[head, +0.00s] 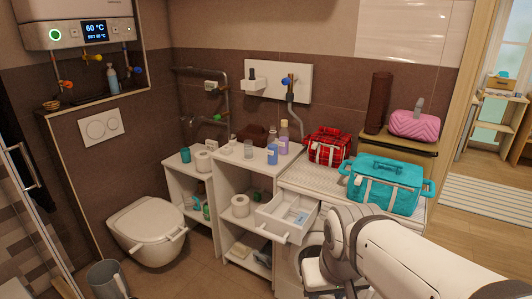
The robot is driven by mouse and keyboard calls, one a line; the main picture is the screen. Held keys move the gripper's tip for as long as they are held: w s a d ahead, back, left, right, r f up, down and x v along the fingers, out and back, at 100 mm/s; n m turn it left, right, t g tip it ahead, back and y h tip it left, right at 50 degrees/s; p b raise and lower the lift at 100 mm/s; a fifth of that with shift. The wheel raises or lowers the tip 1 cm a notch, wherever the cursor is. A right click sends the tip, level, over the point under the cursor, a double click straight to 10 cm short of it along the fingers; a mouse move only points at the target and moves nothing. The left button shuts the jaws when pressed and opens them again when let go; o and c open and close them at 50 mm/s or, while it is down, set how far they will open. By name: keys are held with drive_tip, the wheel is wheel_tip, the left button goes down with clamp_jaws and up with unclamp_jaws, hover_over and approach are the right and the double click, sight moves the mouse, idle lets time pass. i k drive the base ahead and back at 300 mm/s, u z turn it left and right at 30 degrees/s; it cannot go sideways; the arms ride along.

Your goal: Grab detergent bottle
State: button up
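Two bottles stand on the white shelf unit's top in the head view. One is a blue bottle with a pale cap (272,153), the other a taller purple bottle (284,138) just behind it. I cannot tell which is the detergent bottle. My gripper (322,277) is low at the bottom centre, in front of the white cabinets, well below and to the right of the bottles. Its fingers are too unclear to tell open from shut. I see nothing held in it.
An open white drawer (289,217) juts out below the bottles. A red plaid bag (327,147) and a teal bag (384,184) sit on the counter to the right. Small jars stand left of the bottles. A toilet (148,228) and grey bin (107,280) are at left.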

sight(273, 141)
drive_tip(key=u, duration=0.05)
drive_tip(key=i, duration=1.5)
drive_tip(key=z, duration=0.05)
